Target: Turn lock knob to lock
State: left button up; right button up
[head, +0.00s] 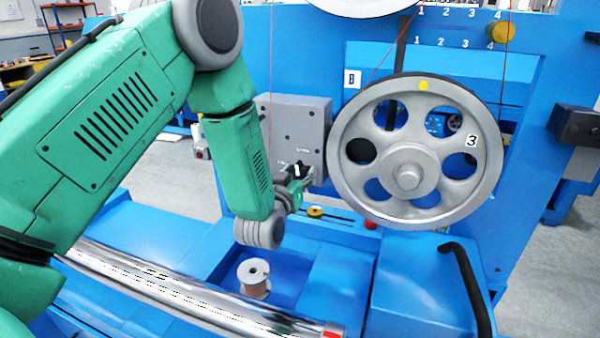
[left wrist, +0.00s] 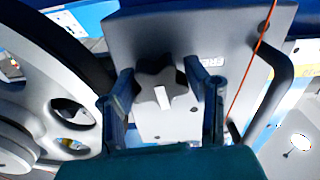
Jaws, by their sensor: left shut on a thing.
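The lock knob is a dark, star-shaped knob with a white mark; in the left wrist view the knob (left wrist: 152,83) sits on a grey plate (left wrist: 230,40). In the head view the knob (head: 299,169) shows small at the lower right of the grey box (head: 292,125), partly hidden by my gripper. My left gripper (head: 303,182) is at the knob, its fingers on either side of it in the left wrist view (left wrist: 163,78), shut on it. The white mark runs nearly upright in that view. My right gripper is not in view.
A large grey pulley wheel (head: 412,170) marked 3 stands just right of the box. A thin red wire (left wrist: 254,70) and a dark curved handle (left wrist: 277,95) are near the plate. A spool (head: 254,279) and a shiny roller (head: 170,290) lie below my arm.

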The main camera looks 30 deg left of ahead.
pick_arm(q)
jog(key=shift+s+f+m, duration=0.15)
jog(key=shift+f+m, duration=0.2)
jog(key=shift+m, duration=0.45)
jog(key=o, duration=1.1)
jog(key=shift+o, duration=0.2)
jog(key=shift+r, duration=0.15)
jog(key=shift+s+d, duration=0.1)
jog(key=shift+s, duration=0.3)
jog(key=v, duration=1.1)
